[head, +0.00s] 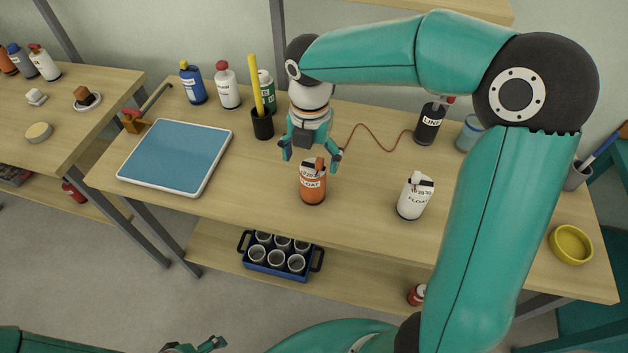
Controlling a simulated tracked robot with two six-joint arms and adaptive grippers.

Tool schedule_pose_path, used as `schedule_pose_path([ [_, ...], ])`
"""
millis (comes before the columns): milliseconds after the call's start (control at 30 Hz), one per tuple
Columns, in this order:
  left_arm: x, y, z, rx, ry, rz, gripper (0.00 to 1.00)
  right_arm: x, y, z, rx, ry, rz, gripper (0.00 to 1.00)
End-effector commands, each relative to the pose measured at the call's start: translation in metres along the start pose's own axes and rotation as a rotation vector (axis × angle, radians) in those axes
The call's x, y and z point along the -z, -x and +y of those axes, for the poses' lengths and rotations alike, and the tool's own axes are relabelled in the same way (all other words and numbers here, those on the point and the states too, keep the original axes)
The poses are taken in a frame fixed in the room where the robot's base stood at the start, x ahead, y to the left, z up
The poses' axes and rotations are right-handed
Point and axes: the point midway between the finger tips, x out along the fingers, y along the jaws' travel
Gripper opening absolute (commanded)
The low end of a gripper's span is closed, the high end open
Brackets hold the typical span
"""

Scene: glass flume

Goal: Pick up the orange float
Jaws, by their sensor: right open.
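The orange float (312,188) is a small upright orange cylinder with a white label, standing on the wooden bench (260,205). My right gripper (310,157) is open and points down just above and behind the float, its fingers spread to either side of the float's top. I cannot tell whether a finger touches it. A white float (413,199) of similar shape stands upright to the right. Part of my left gripper (212,345) shows low at the bottom edge, away from the bench; its jaws are not clear.
A blue-topped tray (177,155) lies on the left. A black cup with a yellow stick (262,124), several bottles and a black LINE bottle (428,124) with red cord stand behind. A yellow bowl (571,244) sits far right. Bench in front of the float is clear.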

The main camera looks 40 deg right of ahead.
Motion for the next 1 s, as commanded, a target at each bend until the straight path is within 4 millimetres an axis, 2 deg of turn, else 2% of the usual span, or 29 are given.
schedule_pose_path([
  [367,0.000,0.006,0.002,0.000,0.000,0.000,0.87,-0.004,-0.046,-0.003,0.004,0.001,0.002,0.90],
  [667,0.000,0.006,0.002,0.000,0.000,0.000,0.87,-0.004,-0.051,-0.002,0.001,0.001,0.000,0.90],
  [1000,0.000,0.006,0.002,0.000,0.000,0.000,0.87,-0.004,-0.050,-0.002,0.001,0.001,0.000,0.33],
])
